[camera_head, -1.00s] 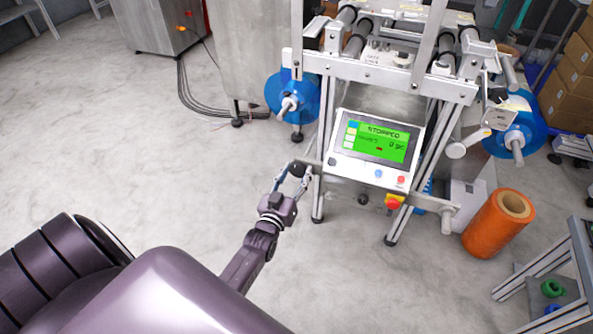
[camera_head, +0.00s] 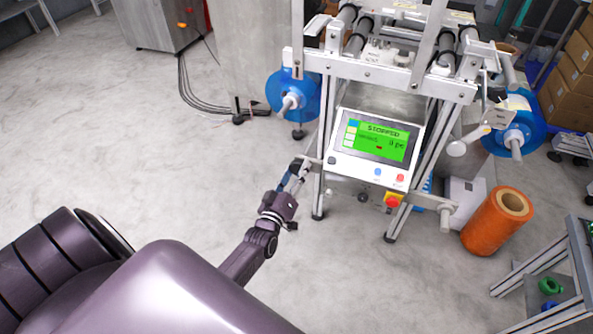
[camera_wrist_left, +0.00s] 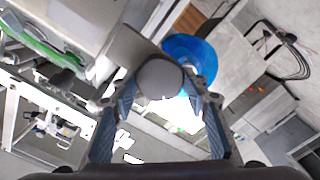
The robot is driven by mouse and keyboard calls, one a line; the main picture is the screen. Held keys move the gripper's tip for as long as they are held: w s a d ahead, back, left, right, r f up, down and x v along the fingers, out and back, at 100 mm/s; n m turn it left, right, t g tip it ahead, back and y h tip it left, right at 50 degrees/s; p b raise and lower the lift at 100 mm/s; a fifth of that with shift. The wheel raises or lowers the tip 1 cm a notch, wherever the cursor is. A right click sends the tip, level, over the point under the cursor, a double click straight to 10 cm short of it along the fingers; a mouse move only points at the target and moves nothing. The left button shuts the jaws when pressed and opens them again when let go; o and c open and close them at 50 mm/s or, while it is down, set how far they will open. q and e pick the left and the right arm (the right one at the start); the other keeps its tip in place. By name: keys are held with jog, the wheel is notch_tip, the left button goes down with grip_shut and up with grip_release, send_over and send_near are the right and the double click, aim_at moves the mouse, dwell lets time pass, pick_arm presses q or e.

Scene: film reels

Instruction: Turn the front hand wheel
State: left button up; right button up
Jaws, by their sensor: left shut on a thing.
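The front hand wheel's crank arm (camera_head: 312,160) sticks out at the left side of the machine, beside the control panel. Its dark round knob (camera_wrist_left: 160,77) fills the middle of the left wrist view, with the flat grey crank arm (camera_wrist_left: 126,48) behind it. My left gripper (camera_head: 296,169) reaches up to it from below. Its two blue-padded fingers (camera_wrist_left: 162,92) stand on either side of the knob and are shut on it. In the head view the fingers mostly cover the knob. My right gripper is in no view.
The panel screen (camera_head: 380,141) reads STOPPED, with a red button (camera_head: 393,201) below. Blue reels hang left (camera_head: 292,96) and right (camera_head: 515,125). An orange roll (camera_head: 497,222) stands at the right. The floor left of the machine is mostly clear.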

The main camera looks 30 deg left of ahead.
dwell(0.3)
pick_arm(q)
jog(key=o, duration=1.2)
jog(key=shift+c, duration=0.2)
jog(key=shift+s, duration=0.1)
jog(key=v, duration=1.2)
